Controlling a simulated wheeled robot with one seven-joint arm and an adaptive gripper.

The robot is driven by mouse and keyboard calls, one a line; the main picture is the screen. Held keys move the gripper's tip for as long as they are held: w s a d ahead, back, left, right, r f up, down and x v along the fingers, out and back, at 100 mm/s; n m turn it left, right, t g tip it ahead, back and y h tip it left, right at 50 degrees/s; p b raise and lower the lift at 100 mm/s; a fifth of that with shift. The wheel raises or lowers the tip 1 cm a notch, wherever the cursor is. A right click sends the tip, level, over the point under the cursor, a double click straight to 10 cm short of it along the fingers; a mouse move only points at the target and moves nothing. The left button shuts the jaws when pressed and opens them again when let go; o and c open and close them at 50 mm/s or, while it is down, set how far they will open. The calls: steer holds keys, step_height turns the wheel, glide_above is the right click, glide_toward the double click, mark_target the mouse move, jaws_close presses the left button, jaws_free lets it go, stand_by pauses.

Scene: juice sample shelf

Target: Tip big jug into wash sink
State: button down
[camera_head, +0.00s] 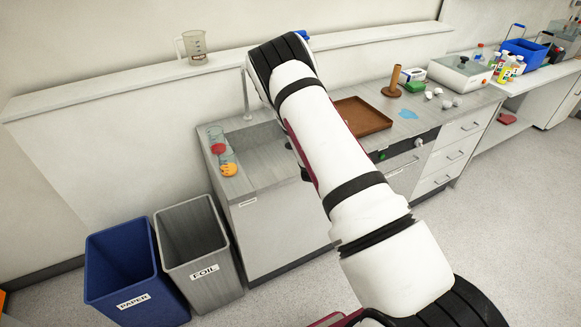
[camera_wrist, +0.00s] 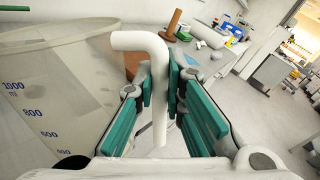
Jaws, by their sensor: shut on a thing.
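My gripper (camera_wrist: 161,84) is shut on the white handle of the big jug in the wrist view. The big jug (camera_wrist: 62,95) is a large translucent vessel with blue marks such as 1000 and 800; it fills the left of that view and looks roughly upright there. Whether it holds liquid I cannot tell. In the head view my arm hides the gripper and this jug. The wash sink (camera_head: 262,128) is set in the grey counter beside a thin upright tap (camera_head: 246,92); my arm covers part of it.
A smaller jug (camera_head: 194,47) stands on the ledge. Beakers with red (camera_head: 217,141) and orange (camera_head: 228,165) contents are at the counter's left end. A brown tray (camera_head: 361,115) and a wooden peg stand (camera_head: 394,82) are right of my arm. Blue (camera_head: 123,262) and grey (camera_head: 193,235) bins stand below.

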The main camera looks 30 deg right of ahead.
steer(key=s+f+m, duration=0.1)
steer(key=s+d+f+m, duration=0.1)
steer(key=shift+d+f+m+t, duration=0.1)
steer(key=shift+d+m+t, duration=0.1)
steer(key=shift+m+t, duration=0.15)
steer(key=shift+s+d+f+m, duration=0.15)
steer(key=shift+s+f+m, duration=0.1)
steer(key=shift+f+m, duration=0.35)
steer(key=shift+s+d+f+m, duration=0.1)
steer(key=shift+s+f+m, duration=0.2)
steer(key=shift+f, duration=0.4)
steer(key=shift+w, duration=0.2)
